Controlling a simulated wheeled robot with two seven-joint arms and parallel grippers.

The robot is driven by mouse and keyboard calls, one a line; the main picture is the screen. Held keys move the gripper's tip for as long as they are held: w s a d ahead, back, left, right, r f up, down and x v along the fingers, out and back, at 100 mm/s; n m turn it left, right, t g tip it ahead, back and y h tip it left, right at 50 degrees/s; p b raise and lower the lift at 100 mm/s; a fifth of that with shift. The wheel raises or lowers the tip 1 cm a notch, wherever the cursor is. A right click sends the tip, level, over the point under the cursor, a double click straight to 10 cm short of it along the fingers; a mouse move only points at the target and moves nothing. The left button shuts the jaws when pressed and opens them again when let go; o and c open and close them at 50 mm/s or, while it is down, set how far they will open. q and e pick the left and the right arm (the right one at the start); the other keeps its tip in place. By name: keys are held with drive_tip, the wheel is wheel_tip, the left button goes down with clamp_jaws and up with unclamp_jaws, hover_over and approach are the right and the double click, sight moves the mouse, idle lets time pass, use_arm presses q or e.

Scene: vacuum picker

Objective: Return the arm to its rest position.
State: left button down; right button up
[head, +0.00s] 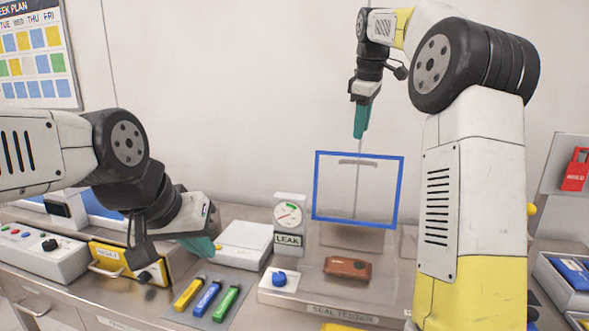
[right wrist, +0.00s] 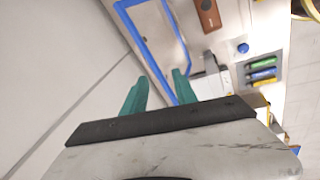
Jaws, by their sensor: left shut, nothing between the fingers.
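My right arm is raised on the right of the head view and bends back toward the wall. Its right gripper (head: 361,118), with teal fingers, points down above the blue-framed clear panel (head: 318,187). In the right wrist view its two fingers (right wrist: 158,92) stand apart with nothing between them, and the blue frame (right wrist: 150,48) shows beyond. My left gripper (head: 200,246) is low at the left, over the bench near a white box. Its teal fingers are shut and hold nothing; they are partly hidden by its wrist.
A brown pouch (head: 347,268) lies on the seal tester (head: 335,295), below the panel. Left of it are a leak gauge (head: 289,213), a blue knob (head: 279,278) and several coloured sticks (head: 208,298). A control box (head: 45,260) stands far left.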

drive_tip(key=s+a+f+m+t+y, duration=0.1)
drive_tip(key=s+m, duration=0.2)
drive_tip(key=s, duration=0.6)
drive_tip(key=s+a+f+m+t, duration=0.1)
drive_tip(key=s+a+f+m, duration=0.15)
drive_tip(key=s, duration=0.65)
drive_tip(key=s+a+f+m+t+y, duration=0.1)
drive_tip(key=s+f+m, duration=0.4)
drive_tip(key=s+f, duration=0.5)
drive_tip(key=s+a, duration=0.1)
drive_tip(key=s, duration=0.3)
drive_tip(key=shift+s+f+m, duration=0.25)
drive_tip(key=shift+f+m, duration=0.05)
drive_tip(key=shift+m, duration=0.05)
